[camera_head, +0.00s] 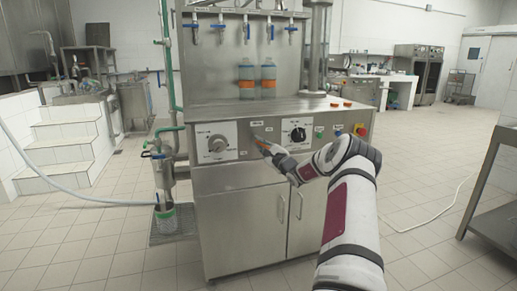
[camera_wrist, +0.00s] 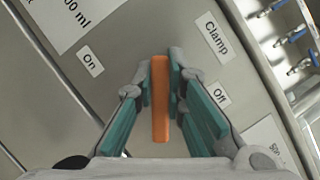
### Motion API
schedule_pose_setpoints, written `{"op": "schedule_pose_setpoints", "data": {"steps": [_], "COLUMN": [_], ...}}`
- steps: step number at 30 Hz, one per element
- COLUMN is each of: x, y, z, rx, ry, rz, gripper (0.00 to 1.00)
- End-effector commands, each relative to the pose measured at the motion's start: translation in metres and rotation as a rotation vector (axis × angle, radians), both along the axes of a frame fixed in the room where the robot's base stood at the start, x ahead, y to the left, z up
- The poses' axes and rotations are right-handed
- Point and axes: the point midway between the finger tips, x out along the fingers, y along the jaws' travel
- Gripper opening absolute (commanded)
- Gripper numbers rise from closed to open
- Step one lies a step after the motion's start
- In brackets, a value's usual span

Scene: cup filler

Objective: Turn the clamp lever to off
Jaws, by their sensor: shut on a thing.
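The clamp lever is a narrow orange bar (camera_wrist: 160,115) on the grey panel, seen upright in the wrist view. A "Clamp" label (camera_wrist: 213,37) is to its upper right, an "On" label (camera_wrist: 90,61) to its left and an "Off" label (camera_wrist: 216,95) to its right. My gripper (camera_wrist: 160,75) has its teal-padded fingers on both sides of the lever and is shut on it. In the head view my gripper (camera_head: 262,144) reaches the machine's front panel between two dials. My fingers largely hide the lever there.
A dial (camera_head: 217,143) is left of my gripper and another dial (camera_head: 298,132) right of it. Small buttons and a red stop button (camera_head: 360,129) are farther right. Two bottles (camera_head: 246,77) (camera_head: 268,77) stand on the steel machine. Orange caps (camera_head: 341,104) lie on its top.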

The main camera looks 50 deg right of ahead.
Motion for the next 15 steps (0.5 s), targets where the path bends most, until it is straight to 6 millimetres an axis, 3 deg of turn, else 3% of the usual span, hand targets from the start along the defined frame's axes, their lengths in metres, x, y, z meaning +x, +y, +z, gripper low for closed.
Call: {"op": "schedule_pose_setpoints", "data": {"steps": [15], "x": [-0.008], "y": [-0.013], "z": [0.012], "rx": [0.424], "ry": [-0.257], "rz": [-0.003], "gripper": [0.00]}}
